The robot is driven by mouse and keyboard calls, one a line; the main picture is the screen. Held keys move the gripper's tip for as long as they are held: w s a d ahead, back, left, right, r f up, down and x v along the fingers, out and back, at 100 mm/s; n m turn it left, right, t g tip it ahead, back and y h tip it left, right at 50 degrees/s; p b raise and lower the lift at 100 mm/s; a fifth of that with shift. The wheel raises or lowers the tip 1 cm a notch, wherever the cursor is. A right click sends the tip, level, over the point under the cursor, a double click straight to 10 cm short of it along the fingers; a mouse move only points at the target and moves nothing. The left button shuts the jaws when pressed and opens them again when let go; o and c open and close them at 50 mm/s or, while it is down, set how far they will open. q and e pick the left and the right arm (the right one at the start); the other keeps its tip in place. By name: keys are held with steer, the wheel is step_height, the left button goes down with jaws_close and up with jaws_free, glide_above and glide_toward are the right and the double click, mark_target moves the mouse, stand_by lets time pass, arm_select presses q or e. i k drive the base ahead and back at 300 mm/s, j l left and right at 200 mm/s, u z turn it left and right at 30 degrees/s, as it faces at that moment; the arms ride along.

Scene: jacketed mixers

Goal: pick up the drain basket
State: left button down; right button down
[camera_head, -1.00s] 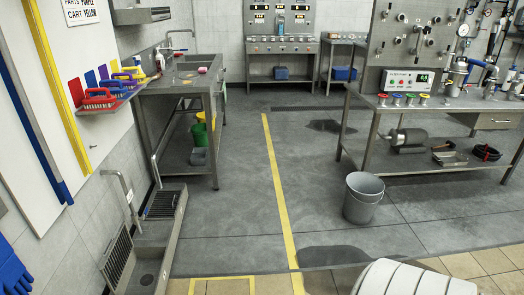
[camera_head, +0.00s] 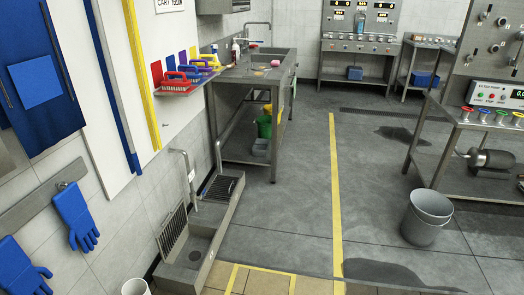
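I cannot pick out a drain basket for certain. A low steel floor trough (camera_head: 232,212) runs along the left wall. A slatted grate (camera_head: 172,230) leans upright against the wall at its near part, and a dark grate (camera_head: 218,187) lies in its far part. A small round drain (camera_head: 196,256) shows in the near basin; whether a basket sits in it is too small to tell. Neither of my grippers is in view.
A grey bucket (camera_head: 427,218) stands on the floor at right, near a steel bench. A steel sink table (camera_head: 250,78) stands beyond the trough. Blue gloves (camera_head: 75,215) hang on the left wall. The floor around the yellow line (camera_head: 336,190) is clear.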

mark_target(261, 147)
steer(key=i+l, duration=0.4)
steer(key=l, duration=0.25)
steer(key=i+l, duration=0.2)
steer(key=i, duration=0.25)
steer(key=i+l+z, duration=0.1)
steer(key=i+l, duration=0.15)
steer(key=i, duration=0.15)
steer(key=i+l, duration=0.15)
steer(key=i, duration=0.3)
steer(key=i+l+z, duration=0.15)
steer(key=i, duration=0.25)
